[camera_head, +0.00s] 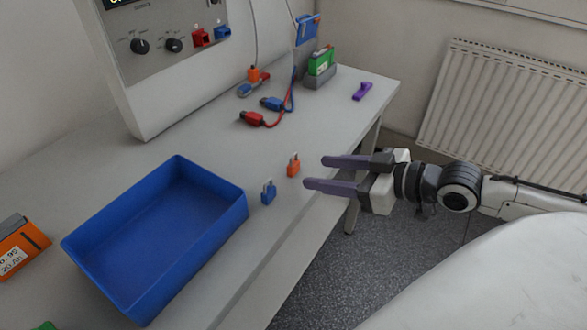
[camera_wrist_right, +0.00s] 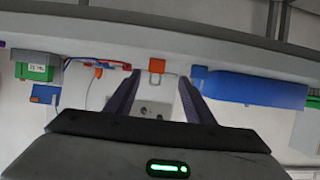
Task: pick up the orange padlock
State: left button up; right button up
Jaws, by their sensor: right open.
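The small orange padlock (camera_head: 293,166) stands upright near the front edge of the grey bench. A blue padlock (camera_head: 268,193) stands close to it, nearer the blue tray. My right gripper (camera_head: 314,172) is open and empty, level with the bench front and pointing left, with its fingertips a short way right of the orange padlock. In the right wrist view the orange padlock (camera_wrist_right: 156,65) shows ahead between the two purple-grey fingers, apart from both, and the blue padlock (camera_wrist_right: 199,72) is just to the right. My left gripper is not in view.
A blue tray (camera_head: 243,212) takes up the front left of the bench. Behind are the cycler cabinet (camera_head: 190,75), red and blue clips (camera_head: 254,118) on leads, a green battery in a grey holder (camera_head: 318,78) and a purple item (camera_head: 362,91).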

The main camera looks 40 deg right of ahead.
aim_at(297, 166)
jog(key=shift+x, duration=1)
jog(key=shift+w+a+f+b, duration=0.15)
jog(key=shift+w+b, duration=0.1)
jog(key=shift+w, duration=0.3)
jog(key=shift+w+a+f+b, duration=0.1)
jog(key=shift+w+f+b, duration=0.1)
jog(key=shift+w, duration=0.4)
jog(key=shift+w+a+f+b, duration=0.15)
jog(key=shift+w+b, duration=0.1)
jog(key=shift+w, duration=0.3)
jog(key=shift+x, duration=0.8)
jog(key=shift+f, duration=0.1)
jog(key=c, duration=1.2)
